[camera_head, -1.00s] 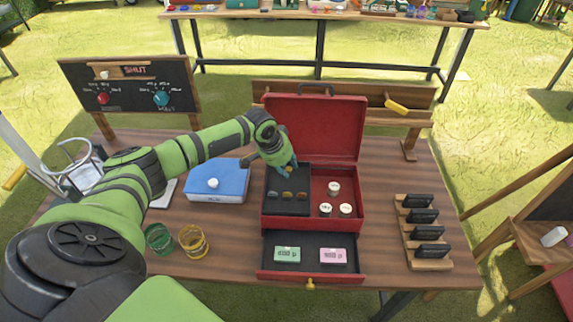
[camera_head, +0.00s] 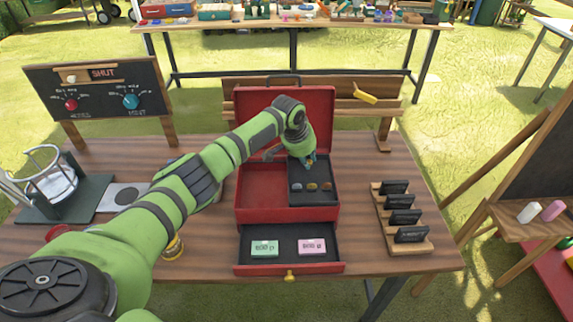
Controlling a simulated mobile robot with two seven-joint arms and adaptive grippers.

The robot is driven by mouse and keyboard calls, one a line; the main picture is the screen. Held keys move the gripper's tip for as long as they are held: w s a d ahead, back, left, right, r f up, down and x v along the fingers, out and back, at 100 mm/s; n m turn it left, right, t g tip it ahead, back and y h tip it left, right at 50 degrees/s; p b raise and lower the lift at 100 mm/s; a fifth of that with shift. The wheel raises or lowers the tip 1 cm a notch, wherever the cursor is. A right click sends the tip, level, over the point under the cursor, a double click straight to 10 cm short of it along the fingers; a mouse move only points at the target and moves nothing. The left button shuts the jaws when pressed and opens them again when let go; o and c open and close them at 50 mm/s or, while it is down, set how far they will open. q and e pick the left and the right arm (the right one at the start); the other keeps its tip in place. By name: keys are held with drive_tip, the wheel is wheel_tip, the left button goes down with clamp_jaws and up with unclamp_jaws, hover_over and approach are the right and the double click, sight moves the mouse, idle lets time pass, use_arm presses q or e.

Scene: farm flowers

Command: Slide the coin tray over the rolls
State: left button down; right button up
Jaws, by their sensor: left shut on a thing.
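The black coin tray (camera_head: 313,199) sits in the right part of the open red cash box (camera_head: 262,214). Several small coins lie in a row on it. My left gripper (camera_head: 308,163) is at the tray's far edge, shut on the tray. The left part of the box is bare and red. The white rolls are not visible; the tray covers the place where they stood. My right gripper is not in view.
The box's front drawer (camera_head: 290,264) is open, with a green bundle (camera_head: 264,247) and a pink bundle (camera_head: 312,246) inside. A wooden rack (camera_head: 424,247) with black cards stands to the right. My left arm hides part of the table's left side.

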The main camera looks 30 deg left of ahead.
use_arm(q)
drive_tip(key=shift+w+d+r, duration=0.1)
drive_tip(key=shift+w+r, duration=0.05)
drive_tip(key=c, duration=1.5)
unclamp_jaws()
drive_tip(key=shift+d, duration=0.1)
drive_tip(key=shift+o, duration=0.4)
drive_tip(key=shift+w+d, duration=0.1)
drive_tip(key=shift+w, duration=0.05)
drive_tip(key=shift+s+r, duration=0.25)
drive_tip(key=shift+r, duration=0.2)
drive_tip(key=v, duration=1)
drive_tip(key=shift+s+r, duration=0.2)
drive_tip(key=shift+r, duration=0.15)
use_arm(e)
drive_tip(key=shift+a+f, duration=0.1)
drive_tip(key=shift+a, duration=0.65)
